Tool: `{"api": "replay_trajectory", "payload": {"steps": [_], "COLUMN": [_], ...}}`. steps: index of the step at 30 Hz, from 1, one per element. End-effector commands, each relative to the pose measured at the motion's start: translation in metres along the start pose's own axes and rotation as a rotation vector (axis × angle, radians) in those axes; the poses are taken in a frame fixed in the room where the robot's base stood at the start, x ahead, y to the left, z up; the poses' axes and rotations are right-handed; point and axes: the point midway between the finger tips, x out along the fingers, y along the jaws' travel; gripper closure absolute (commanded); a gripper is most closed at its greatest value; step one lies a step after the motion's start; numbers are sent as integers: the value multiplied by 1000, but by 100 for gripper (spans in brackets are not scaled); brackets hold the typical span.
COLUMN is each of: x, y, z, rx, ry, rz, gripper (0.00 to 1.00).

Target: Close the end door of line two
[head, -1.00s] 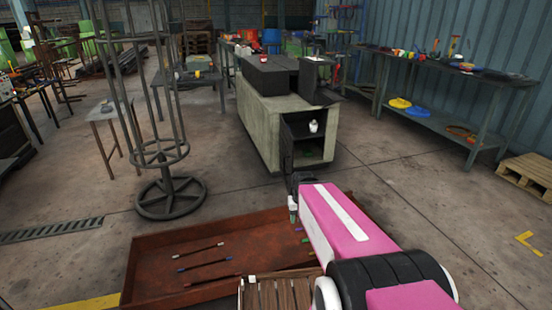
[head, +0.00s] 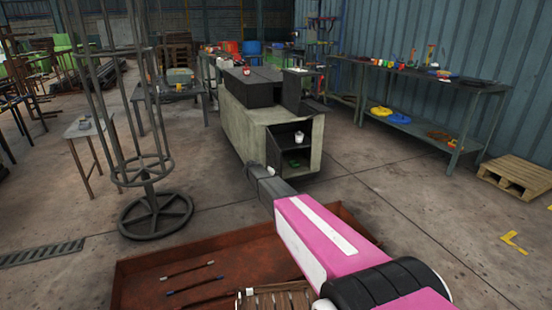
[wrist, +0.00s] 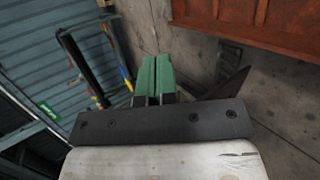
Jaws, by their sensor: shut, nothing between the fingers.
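A pale grey-green cabinet (head: 240,122) stands in the middle of the head view, with an open compartment in its near end. A small white object (head: 298,137) sits on the upper shelf there. A dark panel (head: 273,152) stands at the left side of the opening and looks like the end door, swung open. My gripper shows in the wrist view with its green fingers (wrist: 153,75) together and nothing between them. In the head view my wrist reaches close to the cabinet's near end; the fingertips are hard to make out. I cannot tell whether they touch the door.
A rust-red tray (head: 135,275) with thin rods lies on the floor in front. A dark wire-frame stand (head: 155,215) is at left. A bench (head: 470,85) with coloured items runs along the right wall, near a wooden pallet (head: 515,175). Floor right of the cabinet is clear.

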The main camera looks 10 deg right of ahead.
Motion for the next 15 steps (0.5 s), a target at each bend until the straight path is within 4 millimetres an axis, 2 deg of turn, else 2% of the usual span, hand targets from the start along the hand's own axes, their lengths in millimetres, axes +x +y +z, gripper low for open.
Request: {"api": "replay_trajectory", "payload": {"steps": [1, 3, 6, 10, 12, 15], "x": [-12, -30, -58, -92, -105, -117], "y": [-5, -5, -6, -9, -10, -11], "z": [-51, -95, -151, -203, -220, -232], "rx": [5, 20, 47, 82, 98, 111], "ry": [6, 15, 31, 53, 63, 72], "rz": [74, 184, 330, 477, 530, 576], "gripper": [100, 100, 100, 100, 100, 100]}}
